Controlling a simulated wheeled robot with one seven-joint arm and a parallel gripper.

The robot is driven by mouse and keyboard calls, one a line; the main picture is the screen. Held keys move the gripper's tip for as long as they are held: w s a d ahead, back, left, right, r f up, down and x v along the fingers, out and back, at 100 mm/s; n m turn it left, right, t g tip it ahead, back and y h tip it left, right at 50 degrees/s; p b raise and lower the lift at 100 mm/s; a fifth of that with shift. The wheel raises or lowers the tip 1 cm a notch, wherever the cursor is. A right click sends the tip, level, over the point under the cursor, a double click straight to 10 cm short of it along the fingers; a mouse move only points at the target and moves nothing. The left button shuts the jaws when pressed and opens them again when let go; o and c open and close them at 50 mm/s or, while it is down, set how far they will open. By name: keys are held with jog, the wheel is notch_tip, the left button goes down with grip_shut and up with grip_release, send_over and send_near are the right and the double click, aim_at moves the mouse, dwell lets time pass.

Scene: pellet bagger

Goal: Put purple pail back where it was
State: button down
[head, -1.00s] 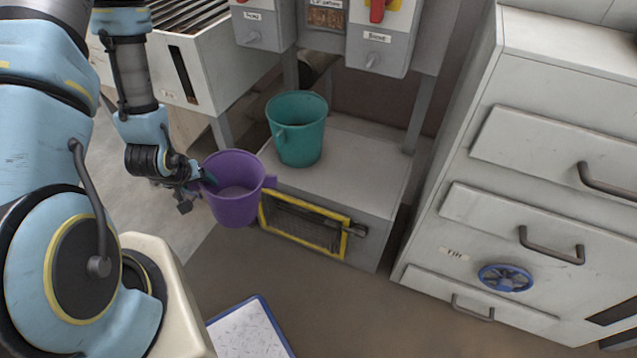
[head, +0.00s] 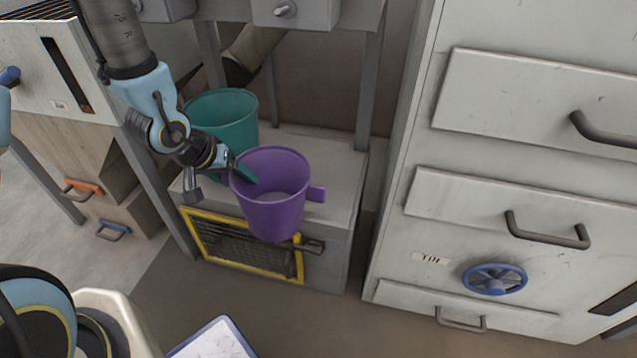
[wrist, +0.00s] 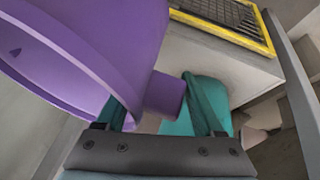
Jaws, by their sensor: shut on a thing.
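The purple pail (head: 272,209) hangs from my gripper (head: 240,172), roughly upright with its mouth up. In the head view it overlaps the front of the low grey stand, and I see no contact with it. In the wrist view my gripper (wrist: 160,98) is shut on a side lug of the purple pail (wrist: 108,40); the pail's body fills the upper left. A second lug points right in the head view. The teal pail (head: 226,115) stands on the stand, behind my gripper and partly hidden by it. It also shows behind the fingers in the wrist view (wrist: 180,127).
The grey stand (head: 325,165) has bare top right of the teal pail. A yellow-framed mesh panel (head: 235,245) is on its front. Dispensers (head: 295,12) and posts stand above and around it. A drawer cabinet (head: 420,150) rises close on the right. A clipboard-like board (head: 213,343) lies below.

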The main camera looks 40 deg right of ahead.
jog(key=w+p, duration=0.1)
jog(key=p, duration=0.4)
jog(key=w+p, duration=0.1)
jog(key=p, duration=0.4)
jog(key=shift+w+a+r+g, duration=0.1)
jog(key=shift+a+g, duration=0.3)
jog(key=w+d+f+p, duration=0.1)
jog(key=d+f, duration=0.1)
jog(key=d, duration=0.6)
jog(key=w+d+f+p, duration=0.1)
jog(key=d, duration=0.8)
jog(key=shift+w+d+f+p, duration=0.25)
jog(key=shift+d+f+p, duration=0.05)
jog(key=shift+f+p, duration=0.1)
jog(key=shift+f, duration=0.15)
grip_release()
